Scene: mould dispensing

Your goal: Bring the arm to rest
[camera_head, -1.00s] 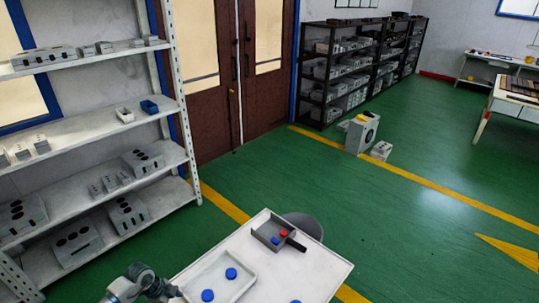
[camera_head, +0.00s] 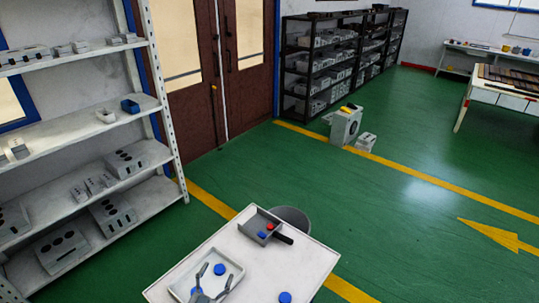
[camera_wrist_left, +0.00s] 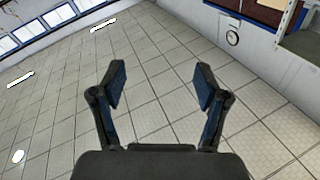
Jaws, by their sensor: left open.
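My left gripper (camera_head: 211,277) shows at the bottom of the head view, over the white tray on the table. Its two fingers are spread apart, with nothing between them. In the left wrist view the same gripper (camera_wrist_left: 160,86) is open and empty, and that camera looks up at the tiled ceiling. My right gripper is not in view.
The white table (camera_head: 306,257) holds a white tray (camera_head: 238,263) with blue discs (camera_head: 219,269), a grey scoop-like pan (camera_head: 247,229) with red and blue pieces, and a loose blue disc (camera_head: 285,297). A bin (camera_head: 291,214) stands behind.

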